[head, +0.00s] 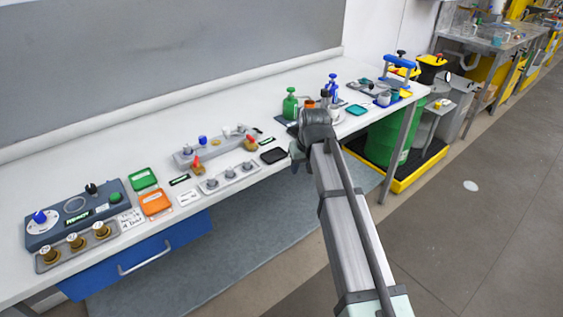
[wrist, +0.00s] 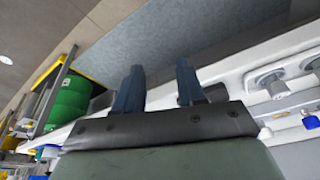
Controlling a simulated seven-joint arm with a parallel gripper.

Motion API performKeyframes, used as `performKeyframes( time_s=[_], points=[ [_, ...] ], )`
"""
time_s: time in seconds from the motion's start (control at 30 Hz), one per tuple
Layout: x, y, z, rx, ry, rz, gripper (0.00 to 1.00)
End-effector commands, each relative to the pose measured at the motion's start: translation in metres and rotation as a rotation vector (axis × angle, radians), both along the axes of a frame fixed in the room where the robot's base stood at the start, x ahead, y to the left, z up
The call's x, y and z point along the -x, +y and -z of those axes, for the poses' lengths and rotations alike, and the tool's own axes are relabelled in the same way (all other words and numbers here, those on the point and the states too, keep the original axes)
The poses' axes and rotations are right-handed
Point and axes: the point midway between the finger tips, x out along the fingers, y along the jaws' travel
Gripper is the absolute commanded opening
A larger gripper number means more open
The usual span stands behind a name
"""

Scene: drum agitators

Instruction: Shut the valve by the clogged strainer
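A grey manifold block (head: 215,148) lies on the bench in the head view, with a blue knob (head: 202,139) on top. Two brass fittings with red or orange handles stand at its front: a left one (head: 198,165) and a right one (head: 250,142). I cannot tell which part is the clogged strainer. My gripper (wrist: 160,72) shows in the wrist view with its two dark blue fingers apart and nothing between them. In the head view it is right of the manifold, above the bench's front edge, its fingers mostly hidden by my arm.
A plate with three grey knobs (head: 231,177) lies in front of the manifold. A blue-grey control box (head: 75,213) and a tray of brass caps (head: 76,247) are at the left. Green (head: 290,104) and blue bottles stand behind my wrist. A green drum (head: 388,142) stands beyond the bench.

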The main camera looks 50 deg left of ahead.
Motion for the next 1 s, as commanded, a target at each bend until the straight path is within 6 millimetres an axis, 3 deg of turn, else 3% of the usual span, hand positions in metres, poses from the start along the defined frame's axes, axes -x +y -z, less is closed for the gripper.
performKeyframes(
  time_s=[0.17,0.27,0.37,0.7,1.0],
  points=[
    [0.005,0.003,0.000,0.000,0.000,-0.006,0.39],
    [0.022,0.012,-0.001,0.000,0.000,-0.030,0.39],
    [0.054,0.029,-0.007,-0.007,-0.004,-0.075,0.39],
    [0.202,0.100,-0.060,-0.060,-0.032,-0.271,0.39],
    [0.285,0.141,-0.106,-0.081,-0.085,-0.367,0.39]
  ],
)
